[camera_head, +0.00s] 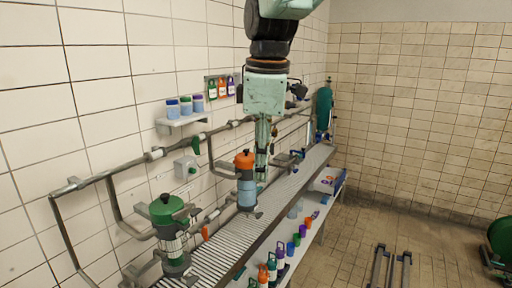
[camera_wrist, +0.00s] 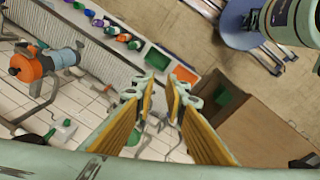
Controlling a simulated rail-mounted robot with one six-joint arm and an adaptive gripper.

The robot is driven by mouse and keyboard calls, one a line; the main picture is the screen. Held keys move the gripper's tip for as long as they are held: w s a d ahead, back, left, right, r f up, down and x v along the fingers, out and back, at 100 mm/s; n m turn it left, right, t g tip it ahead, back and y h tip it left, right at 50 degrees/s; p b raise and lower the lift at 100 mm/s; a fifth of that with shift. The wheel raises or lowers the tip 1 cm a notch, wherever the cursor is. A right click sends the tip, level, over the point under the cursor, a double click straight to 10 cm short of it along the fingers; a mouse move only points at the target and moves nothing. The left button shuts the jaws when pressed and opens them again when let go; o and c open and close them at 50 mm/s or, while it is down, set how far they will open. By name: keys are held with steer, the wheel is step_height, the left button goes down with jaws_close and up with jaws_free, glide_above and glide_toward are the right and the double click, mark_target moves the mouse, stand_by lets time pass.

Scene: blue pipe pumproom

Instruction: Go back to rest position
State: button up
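My gripper (camera_head: 262,175) hangs down from my arm in the head view, above the grey ribbed bench and right of the orange-topped blue canister. In the wrist view its two yellow-padded fingers (camera_wrist: 162,88) stand apart with a gap between them. Nothing is held in that gap. The fingertips are small and partly blurred into the background in the head view.
The ribbed bench (camera_head: 225,245) runs along the tiled wall. The orange-topped canister (camera_head: 246,190) and a green-topped one (camera_head: 170,230) stand along it. Pipes (camera_head: 120,172) and a shelf of jars (camera_head: 182,122) are on the wall. A teal cylinder (camera_head: 324,108) stands behind.

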steer(key=s+d+f+m+b, duration=0.2)
steer(key=s+d+m, duration=0.3)
steer(key=s, duration=0.6)
steer(key=s+d+f+m+t+b, duration=0.1)
steer(key=s+d+f+m+b, duration=0.1)
steer(key=s+d+f+m, duration=0.3)
steer(key=s+d+f+m+t+b, duration=0.1)
steer(key=s+d+f+m, duration=0.3)
steer(key=s+d, duration=0.5)
steer(key=s+m+b, duration=0.1)
steer(key=s+m, duration=0.1)
steer(key=s, duration=0.7)
steer(key=shift+s+d+f+m+b, duration=0.15)
steer(key=shift+d+f+m+b, duration=0.1)
steer(key=shift+d+m+b, duration=0.15)
